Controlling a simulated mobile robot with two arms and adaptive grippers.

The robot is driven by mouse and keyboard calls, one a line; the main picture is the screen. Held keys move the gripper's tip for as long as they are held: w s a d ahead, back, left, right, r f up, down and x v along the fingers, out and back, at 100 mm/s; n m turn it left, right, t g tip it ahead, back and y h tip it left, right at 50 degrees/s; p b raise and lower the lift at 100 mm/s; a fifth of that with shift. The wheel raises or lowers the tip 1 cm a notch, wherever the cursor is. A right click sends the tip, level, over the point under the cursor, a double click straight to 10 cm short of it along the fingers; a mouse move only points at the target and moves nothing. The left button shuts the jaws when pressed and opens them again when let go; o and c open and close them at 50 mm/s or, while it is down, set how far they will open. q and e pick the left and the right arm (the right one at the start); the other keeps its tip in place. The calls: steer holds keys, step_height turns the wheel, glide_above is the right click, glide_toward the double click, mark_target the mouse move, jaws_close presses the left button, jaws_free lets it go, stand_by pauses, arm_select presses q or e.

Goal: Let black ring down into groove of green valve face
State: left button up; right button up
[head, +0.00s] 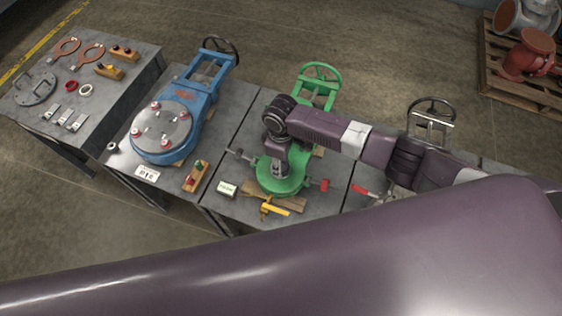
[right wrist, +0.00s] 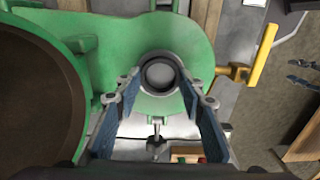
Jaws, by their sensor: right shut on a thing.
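The green valve (head: 290,187) lies on the middle table, with its handwheel toward the back. In the right wrist view its green body (right wrist: 192,42) fills the upper middle. My right gripper (head: 279,174) points down over the valve's round front end. In the right wrist view my right gripper (right wrist: 163,80) has its blue-padded fingers on either side of the black ring (right wrist: 144,76), shut on it. The ring is seen around a grey round area of the valve face. I cannot tell whether it touches the face, and the groove is not distinguishable. My left gripper is not in view.
A blue valve (head: 167,128) lies on the table to the left. A yellow-handled part (head: 275,208) and a small labelled box (head: 227,188) are close to the green valve's front. A pallet (head: 492,50) stands on the floor behind.

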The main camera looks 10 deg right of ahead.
steer(key=o, duration=1.2)
steer(key=shift+o, duration=0.2)
steer(key=shift+r, duration=0.15)
step_height(320, 180, up, 12)
